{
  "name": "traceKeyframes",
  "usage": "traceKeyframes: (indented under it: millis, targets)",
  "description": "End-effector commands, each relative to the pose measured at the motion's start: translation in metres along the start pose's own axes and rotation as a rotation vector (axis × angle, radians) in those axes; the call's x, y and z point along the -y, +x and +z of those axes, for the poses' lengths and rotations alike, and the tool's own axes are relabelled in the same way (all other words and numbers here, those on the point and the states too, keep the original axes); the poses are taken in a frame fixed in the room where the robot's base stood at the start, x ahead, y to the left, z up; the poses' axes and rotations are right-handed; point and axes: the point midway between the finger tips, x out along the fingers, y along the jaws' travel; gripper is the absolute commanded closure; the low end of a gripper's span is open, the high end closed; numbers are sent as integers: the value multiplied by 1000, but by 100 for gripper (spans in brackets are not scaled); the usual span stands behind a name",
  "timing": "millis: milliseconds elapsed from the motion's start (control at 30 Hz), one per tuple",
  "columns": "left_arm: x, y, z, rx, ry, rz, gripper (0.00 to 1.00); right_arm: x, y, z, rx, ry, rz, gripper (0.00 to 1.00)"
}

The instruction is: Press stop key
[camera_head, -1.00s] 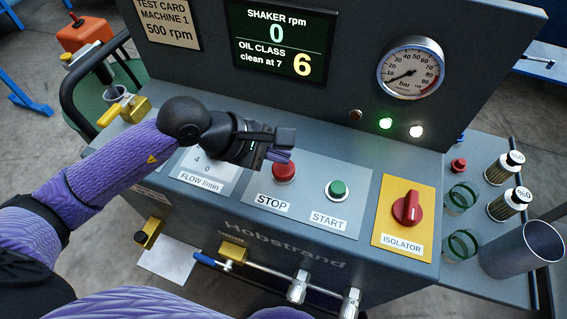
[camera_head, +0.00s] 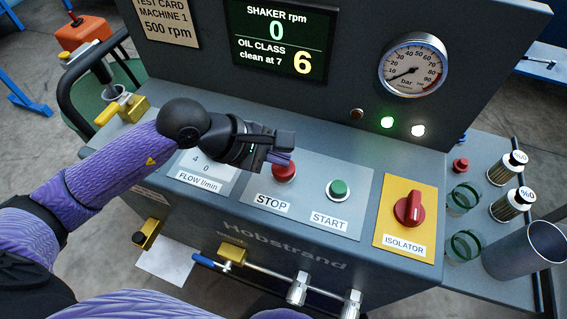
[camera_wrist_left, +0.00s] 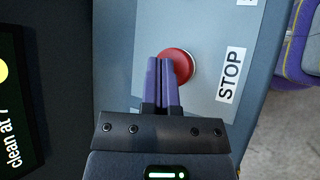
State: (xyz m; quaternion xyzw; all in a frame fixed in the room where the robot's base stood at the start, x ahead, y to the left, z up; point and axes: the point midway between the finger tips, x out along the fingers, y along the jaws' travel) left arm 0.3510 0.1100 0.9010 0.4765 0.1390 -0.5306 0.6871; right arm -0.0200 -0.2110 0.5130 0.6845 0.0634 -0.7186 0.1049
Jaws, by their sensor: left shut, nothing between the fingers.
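The red STOP key (camera_head: 284,173) is a round button on the grey sloping panel, above its white STOP label (camera_head: 272,202). My left gripper (camera_head: 279,159) is shut and empty, with its fingertips at the key and hiding part of its top. In the left wrist view the shut purple fingers (camera_wrist_left: 163,72) lie over the left part of the red key (camera_wrist_left: 180,66). I cannot tell whether the tips touch it. The green START button (camera_head: 338,189) is to the right. My right gripper is not in view.
A red ISOLATOR switch (camera_head: 409,208) on a yellow plate is at the panel's right end. The display (camera_head: 278,42) reads shaker 0 rpm and oil class 6. A pressure gauge (camera_head: 414,67) and lit lamps are on the upright board. Jars stand on the right shelf.

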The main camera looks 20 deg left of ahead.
Motion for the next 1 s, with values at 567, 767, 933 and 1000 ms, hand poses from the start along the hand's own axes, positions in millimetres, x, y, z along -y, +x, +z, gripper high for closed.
traceKeyframes:
  millis: [567, 767, 933, 1000]
  targets:
    - [3, 4, -3, 0, 0, 0, 100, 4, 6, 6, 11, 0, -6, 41]
    - [4, 6, -4, 0, 0, 0, 100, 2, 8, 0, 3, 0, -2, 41]
    - [5, 6, -5, 0, 0, 0, 100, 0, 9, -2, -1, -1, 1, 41]
    - [5, 6, -5, -1, 0, -1, 100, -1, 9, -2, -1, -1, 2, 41]
